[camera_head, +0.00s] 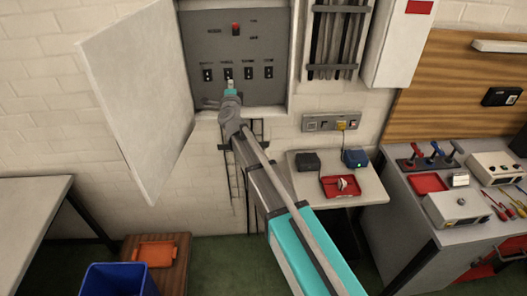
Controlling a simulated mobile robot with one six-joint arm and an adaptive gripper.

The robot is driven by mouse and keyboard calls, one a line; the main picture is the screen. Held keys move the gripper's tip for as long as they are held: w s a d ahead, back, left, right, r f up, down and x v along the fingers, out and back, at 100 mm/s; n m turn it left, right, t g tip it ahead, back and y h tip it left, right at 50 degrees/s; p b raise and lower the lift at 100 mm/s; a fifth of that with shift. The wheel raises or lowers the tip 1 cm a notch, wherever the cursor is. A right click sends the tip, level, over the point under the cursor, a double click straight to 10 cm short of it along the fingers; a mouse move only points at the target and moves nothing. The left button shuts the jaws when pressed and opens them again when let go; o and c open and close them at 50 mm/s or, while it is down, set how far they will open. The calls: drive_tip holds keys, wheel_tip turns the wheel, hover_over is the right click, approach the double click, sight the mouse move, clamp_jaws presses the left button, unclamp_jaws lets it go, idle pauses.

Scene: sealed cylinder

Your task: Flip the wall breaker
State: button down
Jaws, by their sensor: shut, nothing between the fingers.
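The breaker panel (195,45) is a grey plate inside an open wall cabinet at the upper middle. It bears a row of several small black breaker switches with labels too small to read surely. These include the far-left switch (207,75), the second switch (228,73), the third switch (249,72) and the far-right switch (269,71). I cannot tell which is the wall breaker. My gripper (231,86) is shut and empty, just below the second switch from the left. Whether its tip touches that switch is unclear. My arm reaches up from the bottom right.
A red indicator or switch (236,29) is above the row. The white cabinet door (140,90) hangs open at the left. A small shelf (365,185) holds two boxes and a red tray (340,186). A workbench with tools stands right; a blue bin (120,280) is bottom left.

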drive_tip(key=b+v, duration=0.1)
drive_tip(key=v, duration=0.7)
drive_tip(key=s+d+f+n+g+y+b, duration=0.1)
drive_tip(key=s+d+f+n+g+b, duration=0.1)
drive_tip(key=d+f+n, duration=0.4)
drive_tip(key=s+d+f+n+g+y+b, duration=0.2)
drive_tip(key=f+n+g, duration=0.5)
drive_tip(key=f, duration=0.4)
drive_tip(key=shift+s+d+g+b, duration=0.3)
drive_tip(key=shift+s+d+b, duration=0.5)
drive_tip(key=shift+d, duration=1.1)
drive_tip(key=shift+s+f+y, duration=0.1)
drive_tip(key=shift+s+y, duration=0.1)
drive_tip(key=shift+y, duration=0.1)
drive_tip(key=s+d+f+n+g+h+b, duration=0.1)
drive_tip(key=s+d+f+g+h, duration=0.1)
drive_tip(key=s+d, duration=0.4)
drive_tip(key=s+d+f+n+g+h+b, duration=0.1)
drive_tip(key=s+d+f+g+h+b, duration=0.1)
drive_tip(key=s+d+f+g, duration=0.2)
drive_tip(key=s+d+f+n+g+h+b, duration=0.1)
drive_tip(key=s+d+f+g+h, duration=0.2)
drive_tip(key=s+d+f, duration=0.5)
drive_tip(key=s+d, duration=0.1)
drive_tip(key=d, duration=0.4)
drive_tip(key=shift+s+d+f+g, duration=0.15)
drive_tip(key=shift+s+d+g, duration=0.1)
drive_tip(key=shift+s+g, duration=0.15)
